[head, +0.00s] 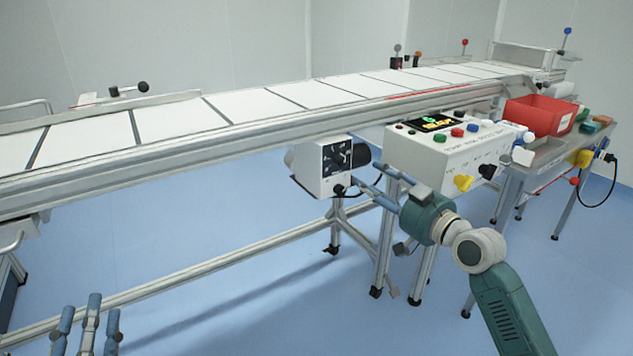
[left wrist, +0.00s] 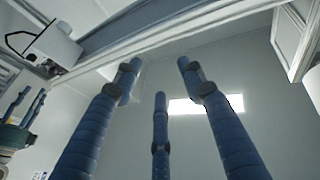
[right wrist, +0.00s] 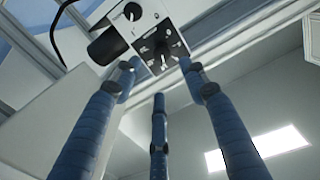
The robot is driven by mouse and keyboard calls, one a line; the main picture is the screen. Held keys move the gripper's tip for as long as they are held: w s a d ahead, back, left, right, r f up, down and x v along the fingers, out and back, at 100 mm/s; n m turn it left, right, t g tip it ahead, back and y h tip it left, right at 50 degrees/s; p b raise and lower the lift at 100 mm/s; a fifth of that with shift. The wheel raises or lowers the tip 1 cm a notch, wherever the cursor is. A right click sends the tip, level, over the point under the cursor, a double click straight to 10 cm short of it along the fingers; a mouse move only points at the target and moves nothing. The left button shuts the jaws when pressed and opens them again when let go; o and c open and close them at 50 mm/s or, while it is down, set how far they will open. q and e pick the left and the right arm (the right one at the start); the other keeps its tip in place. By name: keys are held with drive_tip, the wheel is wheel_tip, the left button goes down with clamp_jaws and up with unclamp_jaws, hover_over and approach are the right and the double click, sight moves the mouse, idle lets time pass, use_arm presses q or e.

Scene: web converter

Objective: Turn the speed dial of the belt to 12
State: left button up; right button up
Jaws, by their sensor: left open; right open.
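The speed dial (head: 337,158) is a dark knob on a black scale plate, on the front of a white control box (head: 312,172) under the belt (head: 240,104). In the right wrist view the dial (right wrist: 162,50) shows just beyond the fingertips; I cannot read its setting. My right gripper (head: 366,176) is open and empty beside the box's right side, its fingers pointing at the dial. The same gripper shows in the right wrist view (right wrist: 160,76) with fingers apart. My left gripper (head: 90,318) is open and empty at the lower left, far from the box.
A second smaller knob (right wrist: 132,12) and a black cylinder (right wrist: 108,46) are near the dial. A white button console (head: 445,150) stands right of the box, above my right arm. A red bin (head: 540,115) sits farther right. Frame legs stand below; blue floor is open at front.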

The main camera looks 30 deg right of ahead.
sight(344, 162)
drive_tip(key=shift+n, duration=0.4)
drive_tip(key=w, duration=0.3)
drive_tip(key=w+b, duration=0.1)
drive_tip(key=w, duration=0.2)
drive_tip(key=w+a, duration=0.1)
drive_tip(key=w, duration=0.3)
drive_tip(key=shift+r+b, duration=0.1)
drive_tip(key=shift+b, duration=0.2)
use_arm(q)
drive_tip(key=s+r+t+h, duration=0.1)
drive_tip(key=s+r+t, duration=0.4)
drive_tip(key=r, duration=0.4)
drive_tip(key=shift+s+a+r, duration=0.25)
drive_tip(key=shift+s+a, duration=0.15)
drive_tip(key=shift+s, duration=0.2)
use_arm(e)
drive_tip(key=shift+w, duration=0.4)
drive_tip(key=shift+c, duration=0.3)
clamp_jaws()
drive_tip(key=shift+r+m+p, duration=0.1)
drive_tip(key=shift+m+p, duration=0.7)
drive_tip(key=shift+p, duration=0.2)
use_arm(q)
drive_tip(key=w+f+g+y, duration=0.1)
drive_tip(key=w+f+g, duration=0.4)
drive_tip(key=f, duration=0.4)
drive_tip(key=shift+w+d, duration=0.2)
drive_tip(key=shift+w, duration=0.25)
